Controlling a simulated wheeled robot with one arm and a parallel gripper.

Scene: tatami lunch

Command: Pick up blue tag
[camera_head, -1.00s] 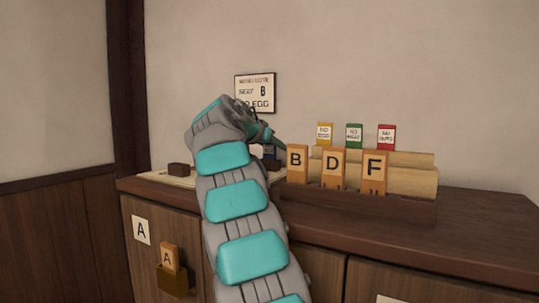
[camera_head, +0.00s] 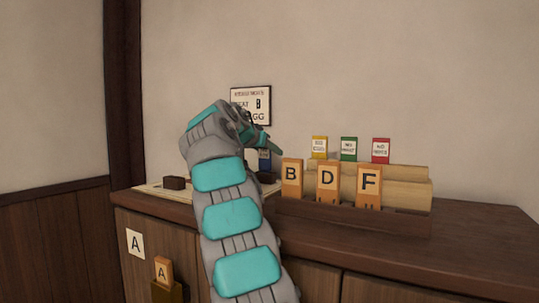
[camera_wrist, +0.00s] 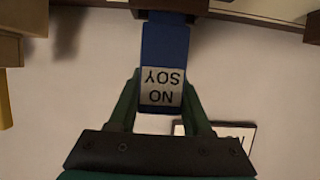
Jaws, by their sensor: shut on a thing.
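The blue tag (camera_wrist: 167,48) has a white label reading "NO SOY", upside down in the wrist view. My gripper (camera_wrist: 161,88) is shut on it, with a green finger on each side of the labelled end. The tag's far end reaches a dark block at the top of the wrist view; I cannot tell whether it is still seated there. In the head view, the blue tag (camera_head: 264,160) shows small below my gripper (camera_head: 262,146), left of the letter B tag. My arm hides part of that area.
A wooden rack (camera_head: 400,222) on the counter holds orange B, D and F tags, with yellow (camera_head: 319,147), green (camera_head: 349,149) and red (camera_head: 381,150) tags behind. A dark block (camera_head: 174,183) sits left of my arm. A sign (camera_head: 250,98) hangs on the wall. The counter's right is clear.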

